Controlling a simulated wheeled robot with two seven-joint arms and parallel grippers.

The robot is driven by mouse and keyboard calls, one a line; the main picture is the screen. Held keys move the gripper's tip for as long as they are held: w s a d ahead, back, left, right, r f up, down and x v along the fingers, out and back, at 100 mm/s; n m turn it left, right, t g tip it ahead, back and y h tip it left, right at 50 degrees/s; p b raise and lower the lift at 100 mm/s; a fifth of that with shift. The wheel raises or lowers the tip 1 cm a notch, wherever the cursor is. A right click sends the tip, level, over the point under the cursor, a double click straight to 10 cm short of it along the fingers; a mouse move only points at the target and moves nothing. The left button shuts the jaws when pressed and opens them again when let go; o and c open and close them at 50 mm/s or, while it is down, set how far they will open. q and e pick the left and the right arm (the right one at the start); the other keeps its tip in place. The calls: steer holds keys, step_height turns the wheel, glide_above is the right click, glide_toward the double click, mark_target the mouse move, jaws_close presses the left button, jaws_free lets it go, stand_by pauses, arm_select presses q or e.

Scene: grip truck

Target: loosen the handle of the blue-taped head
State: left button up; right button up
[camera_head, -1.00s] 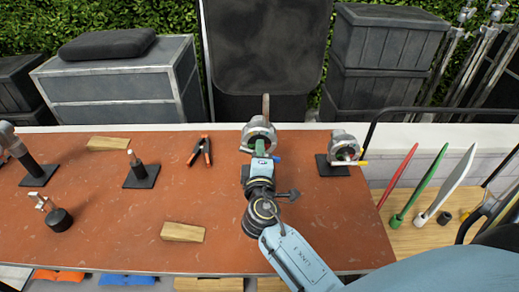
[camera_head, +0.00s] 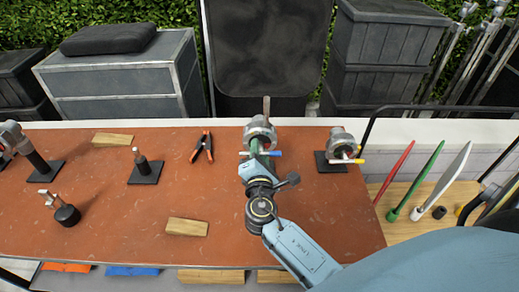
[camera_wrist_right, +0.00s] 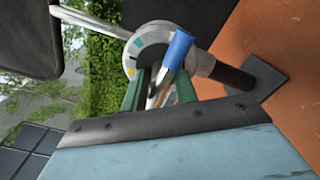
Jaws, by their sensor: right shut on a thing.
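The blue-taped head (camera_head: 259,130) is a round silver grip head on the table's back part, with a rod standing up from it. In the right wrist view, the blue handle tip (camera_wrist_right: 177,48) sticks out beyond the fingers, before the head's dial (camera_wrist_right: 151,49) with coloured marks. The fingers hide part of the shaft. My left gripper is not in view.
A yellow-taped head (camera_head: 341,142) stands close on the right. Pliers with orange handles (camera_head: 202,147), a small post on a black plate (camera_head: 146,170) and wooden wedges (camera_head: 187,227) lie left on the red table (camera_head: 310,215). Another head (camera_head: 13,138) stands far left.

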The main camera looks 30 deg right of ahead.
steer(key=shift+d, duration=0.1)
stand_by(0.4)
steer(key=o, duration=1.4)
steer(key=shift+c, duration=0.2)
steer(key=shift+s, duration=0.1)
steer(key=shift+s+a, duration=0.3)
steer(key=b+v, duration=0.2)
steer(key=v, duration=1)
steer(key=shift+s+a+b, duration=0.15)
steer(key=shift+s+b, duration=0.05)
steer(key=shift+b, duration=0.15)
